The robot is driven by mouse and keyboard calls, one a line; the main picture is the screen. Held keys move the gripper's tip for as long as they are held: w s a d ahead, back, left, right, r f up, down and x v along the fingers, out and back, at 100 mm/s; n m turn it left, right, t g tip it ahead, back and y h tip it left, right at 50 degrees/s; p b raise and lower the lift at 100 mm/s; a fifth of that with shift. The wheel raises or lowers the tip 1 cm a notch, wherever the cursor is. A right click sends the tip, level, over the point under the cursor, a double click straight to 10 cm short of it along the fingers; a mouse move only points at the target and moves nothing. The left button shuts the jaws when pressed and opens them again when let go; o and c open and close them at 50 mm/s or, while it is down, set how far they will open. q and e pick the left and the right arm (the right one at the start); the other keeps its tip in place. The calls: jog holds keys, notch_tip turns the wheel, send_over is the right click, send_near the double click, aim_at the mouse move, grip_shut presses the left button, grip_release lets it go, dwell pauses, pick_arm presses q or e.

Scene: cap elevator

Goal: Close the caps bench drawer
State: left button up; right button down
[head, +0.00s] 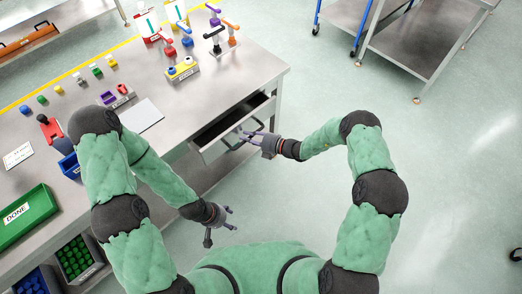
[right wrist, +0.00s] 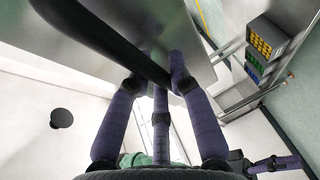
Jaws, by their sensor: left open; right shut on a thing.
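The caps bench drawer (head: 208,152) is a grey metal drawer under the bench's front edge. It stands partly open, and its dark inside shows from above. My right gripper (head: 246,136) is at the drawer front, shut on the drawer handle. In the right wrist view the handle (right wrist: 105,38) is a dark bar crossing between the purple fingers (right wrist: 155,85), with the grey drawer front just beyond. My left gripper (head: 218,226) is open and empty, low in front of the bench and apart from the drawer.
The steel bench (head: 190,100) carries caps, small coloured holders, pump bottles and a green DONE tray (head: 28,215). Crates with caps (head: 75,258) sit on the lower shelf. A grey cart (head: 420,45) stands at the back right. The floor right of the bench is clear.

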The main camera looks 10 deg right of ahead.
aim_at(236, 126)
jog(key=w+a, duration=0.1)
jog(key=w, duration=0.1)
jog(key=w+a+b, duration=0.1)
jog(key=w+a, duration=0.1)
jog(key=w+a+b, duration=0.1)
jog(key=w+a, duration=0.1)
jog(key=shift+w+f, duration=0.1)
jog(key=shift+w, duration=0.05)
jog(key=c, duration=1.4)
grip_release()
jog(key=shift+d, duration=0.15)
jog(key=shift+d, duration=0.1)
jog(key=v, duration=1.2)
